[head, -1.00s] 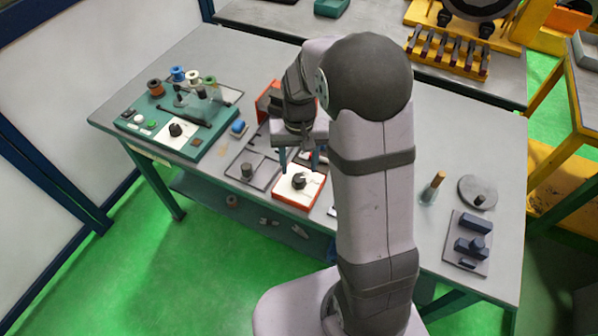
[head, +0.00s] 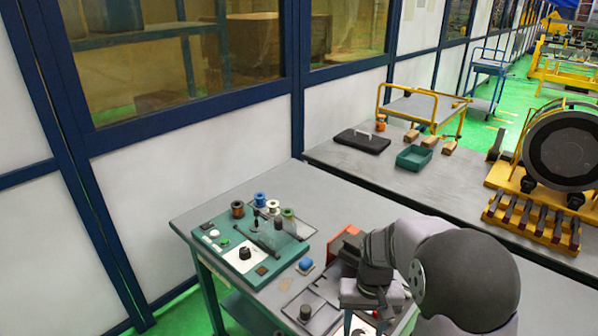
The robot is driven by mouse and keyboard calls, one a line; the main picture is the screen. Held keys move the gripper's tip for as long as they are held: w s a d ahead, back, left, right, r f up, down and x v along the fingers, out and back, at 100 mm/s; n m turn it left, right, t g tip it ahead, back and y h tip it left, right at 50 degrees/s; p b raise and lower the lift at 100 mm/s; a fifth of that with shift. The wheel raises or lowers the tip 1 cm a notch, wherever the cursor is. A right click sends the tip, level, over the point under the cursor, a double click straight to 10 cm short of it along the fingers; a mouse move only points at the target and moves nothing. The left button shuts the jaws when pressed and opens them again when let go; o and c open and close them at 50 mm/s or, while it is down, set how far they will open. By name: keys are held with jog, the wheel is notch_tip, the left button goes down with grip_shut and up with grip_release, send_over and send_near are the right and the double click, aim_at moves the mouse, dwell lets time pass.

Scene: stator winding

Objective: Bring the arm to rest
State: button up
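My gripper (head: 364,322) is at the bottom of the head view, right of centre, pointing down over the workbench (head: 205,213). Its two fingers stand apart with nothing seen between them, though the bottom edge cuts off their tips. My arm bends above the bench, with its large dark joint at the lower right. Below the fingers is a partly hidden white-topped box.
A green winding unit (head: 212,249) with several spools stands left on the bench. A blue-topped piece (head: 305,264), a grey tray (head: 292,310) and a red bin (head: 343,243) lie nearer the gripper. Behind stand a green bin (head: 413,157) and a yellow-framed machine (head: 535,225).

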jog(key=shift+s+a+r+n, duration=0.8)
jog(key=shift+s+a+r, duration=0.35)
jog(key=shift+s, duration=6.15)
notch_tip(320, 180, down, 16)
jog(key=b, duration=1.6)
jog(key=shift+f, duration=0.25)
jog(key=shift+a, duration=0.1)
